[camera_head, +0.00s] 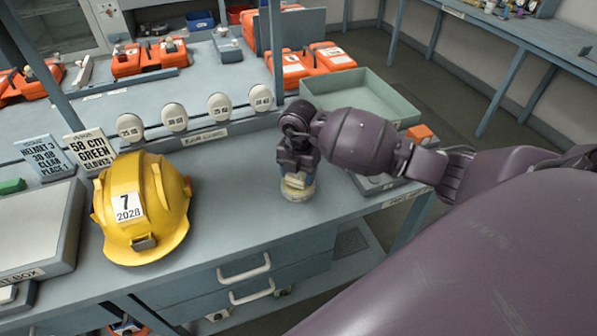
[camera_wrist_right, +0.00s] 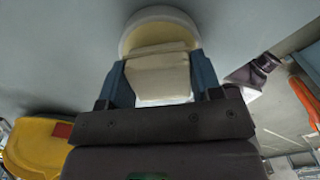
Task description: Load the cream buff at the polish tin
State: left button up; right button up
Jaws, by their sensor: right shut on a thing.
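The polish tin (camera_head: 298,193) is a small round tin with a pale rim and yellowish polish, standing on the blue-grey bench. It also shows at the top of the right wrist view (camera_wrist_right: 160,22). My right gripper (camera_head: 296,176) points down over the tin, shut on the cream buff (camera_wrist_right: 160,76), a pale block between its blue fingers. The buff's far end overlaps the tin's yellow surface in the wrist view; I cannot tell whether they touch. The gripper partly hides the buff and tin in the head view. My left gripper is not in view.
A yellow helmet (camera_head: 142,210) stands left of the tin. Several round white ear-defender pieces (camera_head: 175,117) line the ledge behind. An open green-grey tray (camera_head: 362,98) lies behind my right arm. Bench space between helmet and tin is clear.

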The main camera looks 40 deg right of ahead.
jog(key=shift+f, duration=0.3)
dwell(0.7)
jog(key=shift+f, duration=0.1)
dwell(0.9)
jog(key=shift+r+p, duration=0.6)
jog(key=shift+r, duration=0.15)
jog(key=shift+r+p, duration=0.8)
jog(key=shift+r, duration=0.35)
jog(key=shift+r+p, duration=1.4)
jog(key=shift+r, duration=0.3)
